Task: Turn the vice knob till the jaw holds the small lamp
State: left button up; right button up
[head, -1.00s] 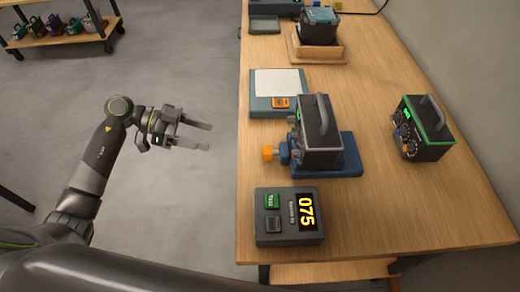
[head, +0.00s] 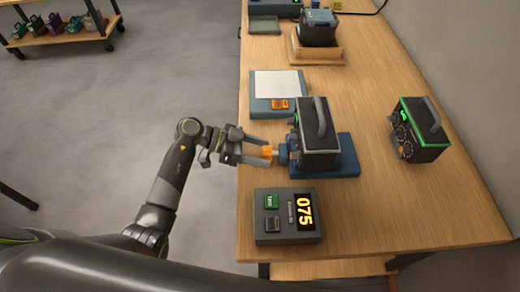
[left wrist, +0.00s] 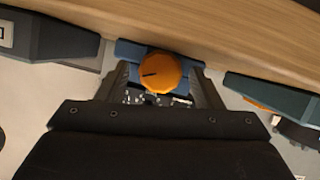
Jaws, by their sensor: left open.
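The blue vice (head: 349,158) sits near the table's left edge. Its orange knob (head: 266,151) sticks out over that edge; in the left wrist view the knob (left wrist: 160,73) is round with a dark mark pointing left. A black box with a grey handle (head: 319,120), seemingly the small lamp, stands upright on the vice. Whether the jaw touches it is hidden. My left gripper (head: 272,150) is open, its fingers on either side of the knob; in the left wrist view gaps show beside it. My right gripper is not in view.
A console reading 075 (head: 304,212) stands in front of the vice. A teal device with a pale top (head: 263,107) lies behind it. Another black box with dials (head: 420,130) stands to the right. A wooden tray (head: 334,53) is farther back. The front right tabletop is clear.

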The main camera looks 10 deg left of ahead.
pick_arm(q)
jog(key=shift+d+f, duration=0.1)
jog(key=shift+c, duration=0.2)
jog(key=c, duration=0.9)
jog(key=shift+s+r+m+t+p, duration=0.1)
jog(key=shift+r+m+t+p, duration=0.1)
jog(key=shift+m+t+p, duration=0.75)
jog(key=shift+s+f+m+t+p, duration=0.1)
jog(key=shift+m+t+p, duration=0.15)
jog(key=shift+m+p, duration=0.45)
jog(key=shift+f+m+t+p, duration=0.1)
jog(key=shift+m+t+p, duration=0.4)
jog(key=shift+m, duration=0.05)
